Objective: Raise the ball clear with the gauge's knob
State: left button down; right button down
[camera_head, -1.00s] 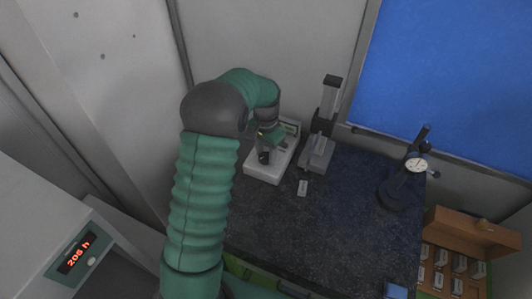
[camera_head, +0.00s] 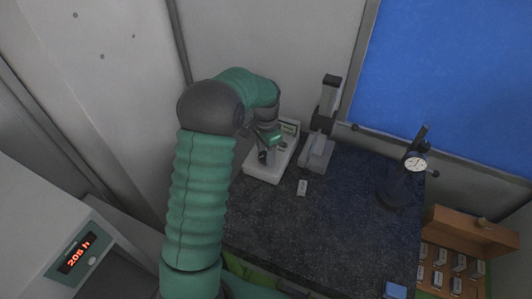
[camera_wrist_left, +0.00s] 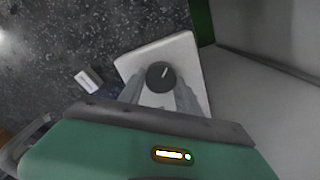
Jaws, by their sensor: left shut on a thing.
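A white bench gauge (camera_head: 262,175) with a pale base stands on the dark speckled bench at the back left. In the left wrist view its dark round knob (camera_wrist_left: 160,72), with a pale pointer mark, sits over the white base (camera_wrist_left: 135,63). My left gripper (camera_head: 265,150) comes down on the gauge from above. In the left wrist view its grey fingers (camera_wrist_left: 160,95) are on either side of the knob, shut on it. The ball cannot be made out in either view. My right gripper is not in view.
A grey stand (camera_head: 318,150) is close to the gauge's right. A small white block (camera_head: 302,187) lies in front. A dial gauge on a dark stand (camera_head: 393,192) is farther right, beside a wooden box (camera_head: 472,232). The bench middle (camera_head: 320,235) is clear.

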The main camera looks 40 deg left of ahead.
pick_arm(q)
jog(key=c, duration=1.1)
grip_release()
jog(key=shift+w+a+r, duration=0.1)
jog(key=shift+w+r, duration=0.1)
jog(key=shift+o, duration=1.3)
jog(key=shift+f, duration=0.15)
jog(key=shift+r, duration=0.4)
notch_tip(320, 180, up, 16)
jog(key=b, duration=0.3)
